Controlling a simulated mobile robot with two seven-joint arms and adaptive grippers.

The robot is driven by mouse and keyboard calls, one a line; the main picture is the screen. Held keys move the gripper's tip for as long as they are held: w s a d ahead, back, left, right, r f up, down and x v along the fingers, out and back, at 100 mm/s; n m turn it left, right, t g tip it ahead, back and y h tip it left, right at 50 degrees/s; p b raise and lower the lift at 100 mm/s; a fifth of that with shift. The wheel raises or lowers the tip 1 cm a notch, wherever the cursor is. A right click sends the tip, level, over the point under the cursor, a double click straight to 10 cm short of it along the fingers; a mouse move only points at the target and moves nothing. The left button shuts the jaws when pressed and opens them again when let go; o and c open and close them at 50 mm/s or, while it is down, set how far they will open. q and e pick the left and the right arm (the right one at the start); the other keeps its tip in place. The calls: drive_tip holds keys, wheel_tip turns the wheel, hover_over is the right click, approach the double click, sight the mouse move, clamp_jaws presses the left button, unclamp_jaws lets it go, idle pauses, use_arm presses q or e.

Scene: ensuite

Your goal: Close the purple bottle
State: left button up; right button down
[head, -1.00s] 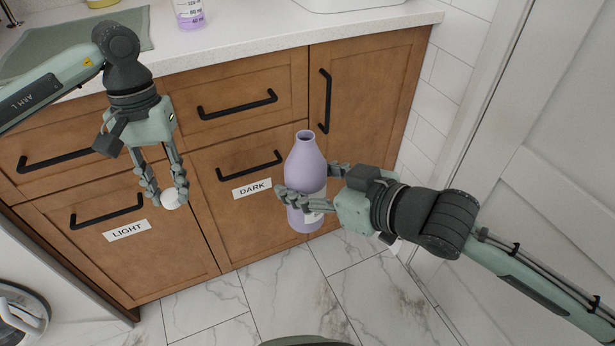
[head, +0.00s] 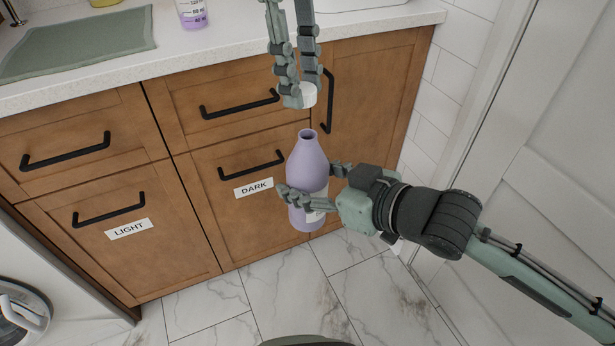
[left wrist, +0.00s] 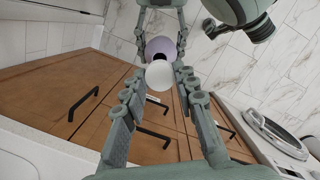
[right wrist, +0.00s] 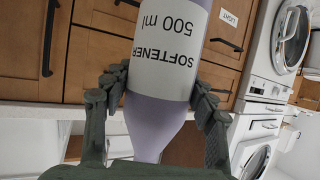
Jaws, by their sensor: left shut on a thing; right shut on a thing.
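The purple bottle (head: 307,170) stands upright in the air in the head view, its dark mouth open at the top. My right gripper (head: 309,193) is shut around its body. In the right wrist view the bottle (right wrist: 160,120) shows a white label reading SOFTENER 500 ml between the fingers (right wrist: 158,95). My left gripper (head: 300,97) points down and is shut on a white cap (head: 308,94), held just above the bottle mouth and apart from it in the head view. In the left wrist view the cap (left wrist: 160,75) partly covers the bottle's neck (left wrist: 160,48).
Wooden cabinets with black handles (head: 240,104) and LIGHT and DARK labels stand behind the bottle. The counter (head: 235,42) above holds a measuring cup (head: 192,12) with purple liquid and a green mat (head: 80,42). A white door (head: 560,150) is at the right.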

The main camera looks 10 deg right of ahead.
sight(308, 134)
use_arm(q)
drive_tip(key=shift+s+d+r, duration=0.15)
drive_tip(key=shift+d+r, duration=0.1)
drive_tip(key=shift+d, duration=0.05)
drive_tip(key=shift+f, duration=0.1)
drive_tip(key=shift+f, duration=1.95)
drive_tip(key=shift+f, duration=0.9)
drive_tip(key=shift+f, duration=0.55)
